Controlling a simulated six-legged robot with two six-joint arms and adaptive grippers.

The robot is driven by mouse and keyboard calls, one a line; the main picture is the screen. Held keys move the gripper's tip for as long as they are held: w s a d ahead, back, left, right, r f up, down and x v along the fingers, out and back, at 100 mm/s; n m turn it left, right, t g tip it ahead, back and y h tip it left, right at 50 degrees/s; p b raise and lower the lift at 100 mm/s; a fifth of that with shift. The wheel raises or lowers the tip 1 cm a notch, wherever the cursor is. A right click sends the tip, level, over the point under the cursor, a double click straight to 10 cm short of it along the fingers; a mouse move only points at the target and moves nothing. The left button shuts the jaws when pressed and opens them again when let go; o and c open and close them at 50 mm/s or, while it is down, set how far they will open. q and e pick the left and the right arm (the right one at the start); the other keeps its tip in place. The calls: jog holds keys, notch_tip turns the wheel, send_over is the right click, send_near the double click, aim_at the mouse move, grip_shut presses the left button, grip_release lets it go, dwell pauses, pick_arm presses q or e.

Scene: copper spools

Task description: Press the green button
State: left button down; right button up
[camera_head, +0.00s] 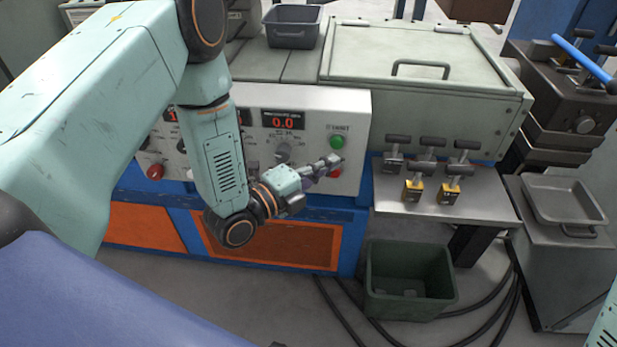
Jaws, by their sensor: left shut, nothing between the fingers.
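The green button (337,142) is at the upper right of the white control panel (355,104), below a small printed label. My left gripper (338,159) is shut and empty. Its fingertips point right and lie just below the green button in the picture. I cannot tell whether they touch the panel. A red button (336,173) sits under the green one and is partly hidden by the gripper. My right gripper is not in view.
A display reading 0.0 (283,119) and a knob (284,150) are left of the green button. A metal shelf (480,205) with several T-handled tools stands to the right. A green bin (408,248) is on the floor. A grey tray (293,40) is on top.

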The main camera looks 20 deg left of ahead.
aim_at(342, 145)
pick_arm(q)
jog(key=w, duration=0.2)
jog(key=w+a, duration=0.1)
jog(key=w, duration=0.1)
jog(key=shift+a+f, duration=0.15)
jog(key=shift+f, duration=0.05)
jog(key=shift+r, duration=0.1)
